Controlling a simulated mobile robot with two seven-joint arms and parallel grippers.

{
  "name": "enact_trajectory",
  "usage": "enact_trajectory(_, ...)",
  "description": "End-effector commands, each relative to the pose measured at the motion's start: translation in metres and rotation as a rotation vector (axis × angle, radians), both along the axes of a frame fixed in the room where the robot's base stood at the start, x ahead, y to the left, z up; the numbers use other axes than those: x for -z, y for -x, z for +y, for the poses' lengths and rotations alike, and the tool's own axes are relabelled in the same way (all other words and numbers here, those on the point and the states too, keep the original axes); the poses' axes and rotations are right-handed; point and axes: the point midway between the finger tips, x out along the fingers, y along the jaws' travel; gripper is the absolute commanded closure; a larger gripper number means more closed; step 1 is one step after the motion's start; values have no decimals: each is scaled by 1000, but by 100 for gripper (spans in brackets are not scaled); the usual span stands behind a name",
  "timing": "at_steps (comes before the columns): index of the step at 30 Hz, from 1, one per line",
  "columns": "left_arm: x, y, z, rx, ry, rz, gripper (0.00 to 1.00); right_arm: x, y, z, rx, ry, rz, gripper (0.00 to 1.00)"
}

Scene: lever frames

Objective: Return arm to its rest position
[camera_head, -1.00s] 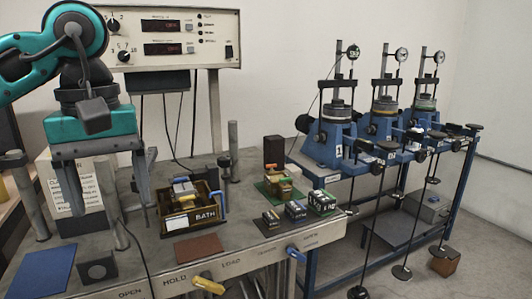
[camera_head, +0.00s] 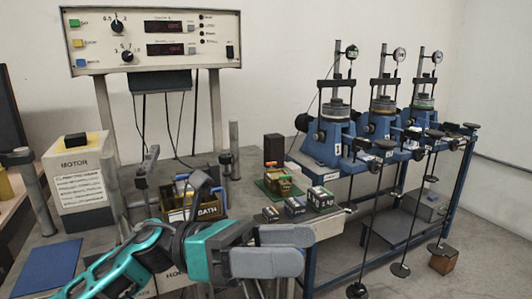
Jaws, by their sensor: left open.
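My left gripper (camera_head: 287,249) is low at the front of the bench in the head view, on a teal and grey arm that comes in from the lower left. Its grey fingers point right and overlap from this angle. It is open, and I see nothing held between the fingers. My right gripper does not show.
The box marked MOTOR (camera_head: 80,170) stands on the bench at left, near a blue mat (camera_head: 48,268). Small weight blocks (camera_head: 295,207) sit near the bench's right corner. Several blue lever frames (camera_head: 322,140) stand on a rack at right. A control panel (camera_head: 155,40) is behind.

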Motion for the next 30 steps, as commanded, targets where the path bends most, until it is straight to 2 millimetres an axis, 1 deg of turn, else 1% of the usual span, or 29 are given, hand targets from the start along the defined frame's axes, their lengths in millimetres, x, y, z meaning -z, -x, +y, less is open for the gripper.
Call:
enact_trajectory(1, 3, -7, 1, -43, 67, 159, 22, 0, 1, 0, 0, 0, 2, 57)
enact_trajectory(2, 5, -13, 3, -68, 106, 254, 22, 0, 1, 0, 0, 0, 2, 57)
enact_trajectory(3, 8, -22, 7, -104, 158, 382, 22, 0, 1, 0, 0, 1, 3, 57)
enact_trajectory(5, 17, -37, 16, -157, 236, 577, 22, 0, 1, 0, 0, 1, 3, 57)
enact_trajectory(6, 27, -46, 23, -191, 287, 709, 22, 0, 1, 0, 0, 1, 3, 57)
enact_trajectory(8, 44, -60, 36, -240, 367, 908, 22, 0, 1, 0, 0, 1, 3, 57)
enact_trajectory(9, 59, -68, 45, -272, 420, 1042, 22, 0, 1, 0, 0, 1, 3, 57)
enact_trajectory(11, 86, -77, 61, -321, 501, 1240, 22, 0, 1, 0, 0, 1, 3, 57)
enact_trajectory(12, 107, -82, 72, -354, 559, 1375, 22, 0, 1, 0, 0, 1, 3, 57)
enact_trajectory(14, 142, -84, 90, -403, 648, 1574, 22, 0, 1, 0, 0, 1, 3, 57)
enact_trajectory(15, 167, -82, 102, -438, 709, 1704, 22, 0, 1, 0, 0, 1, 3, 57)
enact_trajectory(17, 207, -75, 120, -489, 807, 1898, 22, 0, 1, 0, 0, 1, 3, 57)
enact_trajectory(18, 234, -66, 132, -524, 876, 2024, 22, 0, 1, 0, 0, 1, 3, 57)
enact_trajectory(20, 272, -49, 148, -577, 978, 2196, 22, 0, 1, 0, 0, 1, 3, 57)
enact_trajectory(21, 296, -35, 158, -610, 1044, 2298, 22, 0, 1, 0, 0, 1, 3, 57)
enact_trajectory(23, 326, -13, 171, -657, 1137, 2429, 22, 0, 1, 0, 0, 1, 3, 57)
enact_trajectory(24, 343, 1, 177, -684, 1195, 2504, 22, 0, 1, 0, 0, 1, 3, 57)
enact_trajectory(27, 375, 32, 190, -740, 1313, 2641, 22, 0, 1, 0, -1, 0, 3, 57)
enact_trajectory(29, 386, 45, 194, -764, 1363, 2693, 22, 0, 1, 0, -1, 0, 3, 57)
enact_trajectory(30, 392, 52, 196, 772, -1382, -2707, 22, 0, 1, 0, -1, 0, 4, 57)
